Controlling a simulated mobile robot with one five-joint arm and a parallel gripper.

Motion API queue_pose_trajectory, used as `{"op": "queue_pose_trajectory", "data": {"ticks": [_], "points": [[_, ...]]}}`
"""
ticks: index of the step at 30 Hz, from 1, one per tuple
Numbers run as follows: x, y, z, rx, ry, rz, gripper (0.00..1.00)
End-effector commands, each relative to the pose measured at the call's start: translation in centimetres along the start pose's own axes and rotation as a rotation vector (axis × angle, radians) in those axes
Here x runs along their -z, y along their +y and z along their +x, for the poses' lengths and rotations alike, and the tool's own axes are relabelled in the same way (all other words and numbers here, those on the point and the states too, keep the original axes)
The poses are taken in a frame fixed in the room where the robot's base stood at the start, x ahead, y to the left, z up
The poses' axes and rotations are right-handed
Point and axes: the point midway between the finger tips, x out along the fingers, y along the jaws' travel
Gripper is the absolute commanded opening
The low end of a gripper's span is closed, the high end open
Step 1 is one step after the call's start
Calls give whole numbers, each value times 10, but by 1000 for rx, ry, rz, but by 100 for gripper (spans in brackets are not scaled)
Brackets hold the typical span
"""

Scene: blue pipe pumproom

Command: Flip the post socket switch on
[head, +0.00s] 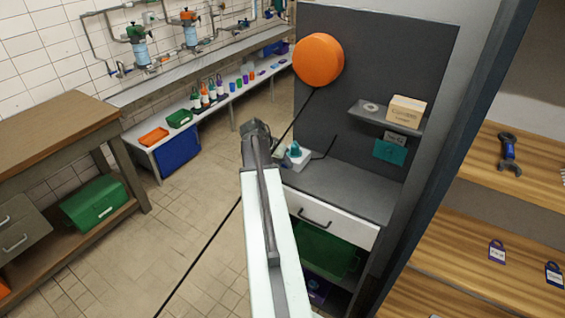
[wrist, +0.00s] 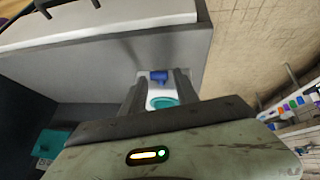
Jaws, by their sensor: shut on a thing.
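The post socket is a small white box (head: 297,162) near the left edge of the grey counter, with a teal part on top. In the wrist view the white socket (wrist: 160,91) shows between my fingers, with a blue part (wrist: 159,76) at its far end and a round teal part (wrist: 163,102) nearer. My gripper (wrist: 159,75) has one finger along each side of the socket and is shut on it. In the head view my gripper (head: 258,135) is at the socket's left, and its fingertips are hard to make out. Whether the switch is on or off cannot be told.
A grey counter (head: 345,190) with a white drawer (head: 330,217) lies under a dark back panel. An orange disc (head: 318,60) hangs on the panel, with a black cord below. A small shelf (head: 385,118) holds a cardboard box (head: 406,111). Tiled floor (head: 195,220) is open at left.

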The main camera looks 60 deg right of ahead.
Motion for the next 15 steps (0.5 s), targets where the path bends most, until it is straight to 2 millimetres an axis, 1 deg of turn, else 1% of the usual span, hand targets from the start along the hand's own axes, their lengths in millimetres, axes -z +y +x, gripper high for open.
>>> {"op": "queue_pose_trajectory", "data": {"ticks": [5, 6, 7, 15], "points": [[0, 2, 1, -5, 1, 1, 0], [1, 2, 1, -5, 2, 1, 48], [0, 2, 1, -5, 2, 0, 56], [0, 1, 0, -2, 2, 0, 56]]}}
